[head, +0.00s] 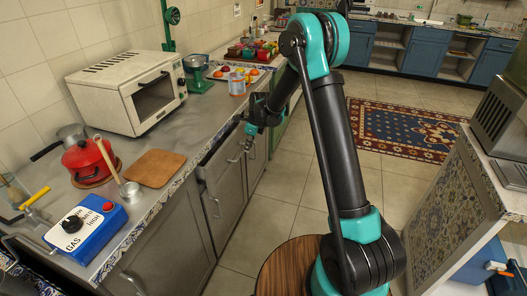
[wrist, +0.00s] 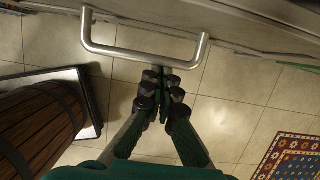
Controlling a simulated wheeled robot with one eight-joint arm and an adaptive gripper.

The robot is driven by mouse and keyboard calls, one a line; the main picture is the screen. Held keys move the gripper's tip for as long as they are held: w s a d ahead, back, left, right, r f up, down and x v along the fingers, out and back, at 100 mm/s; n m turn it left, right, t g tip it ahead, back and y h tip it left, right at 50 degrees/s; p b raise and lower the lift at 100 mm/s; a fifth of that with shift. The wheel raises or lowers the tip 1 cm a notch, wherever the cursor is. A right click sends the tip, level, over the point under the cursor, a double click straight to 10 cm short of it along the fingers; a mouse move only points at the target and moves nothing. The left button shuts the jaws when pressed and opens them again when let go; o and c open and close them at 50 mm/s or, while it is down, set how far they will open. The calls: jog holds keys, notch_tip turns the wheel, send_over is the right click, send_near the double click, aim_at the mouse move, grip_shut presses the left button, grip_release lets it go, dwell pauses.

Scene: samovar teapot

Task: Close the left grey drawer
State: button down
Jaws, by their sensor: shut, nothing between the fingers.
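The left grey drawer (head: 221,170) is in the grey cabinet under the counter in the head view. Its front stands out from the cabinet, and a dark gap shows along its top, so it looks partly open. My gripper (head: 250,130) is by the drawer fronts at the counter's edge. In the wrist view a metal bar handle (wrist: 140,52) spans the upper part, on a grey front. My gripper (wrist: 164,78) points at the handle's right part with its fingers together and empty. I cannot tell whether the fingertips touch the front.
The counter holds a white toaster oven (head: 125,92), a red pot (head: 88,160), a cutting board (head: 154,168) and a blue gas box (head: 88,226). A wooden barrel (wrist: 40,120) stands at the left in the wrist view. Tiled floor (head: 262,222) is clear beside the cabinet.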

aim_at(235, 151)
jog(key=shift+w+a, duration=0.25)
jog(key=shift+a, duration=0.6)
jog(key=shift+w+a, duration=0.3)
jog(key=shift+a, duration=0.5)
jog(key=shift+w+a, duration=0.25)
jog(key=shift+a, duration=0.6)
jog(key=shift+a, duration=0.1)
